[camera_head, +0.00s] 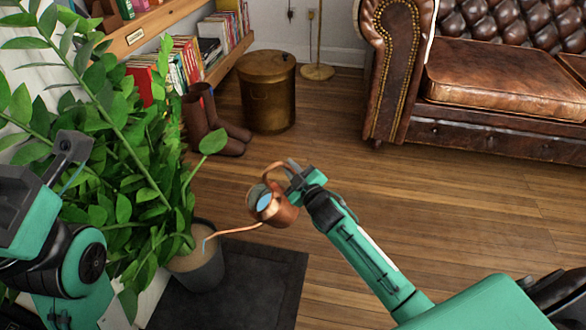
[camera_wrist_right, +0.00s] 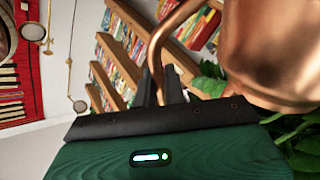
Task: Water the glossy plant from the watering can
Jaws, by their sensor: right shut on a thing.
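The glossy plant (camera_head: 115,165) has many shiny green leaves and stands at the left in a dark pot (camera_head: 203,273) with brown soil (camera_head: 183,262). The copper watering can (camera_head: 283,213) is held in the air right of the pot, tilted, with blue water (camera_head: 264,202) in its opening. Its thin spout reaches left, its tip over the pot, and a short bluish stream (camera_head: 204,244) shows there. My right gripper (camera_head: 292,167) is shut on the can's handle; the handle (camera_wrist_right: 157,50) also shows in the right wrist view. My left gripper is not visible; only parts of my left arm show.
A dark mat (camera_head: 250,285) lies beside the pot. Brown boots (camera_head: 215,140), a brass bin (camera_head: 267,95) and a bookshelf (camera_head: 215,65) stand behind. A leather sofa (camera_head: 490,75) is at the back right. The wooden floor between is clear.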

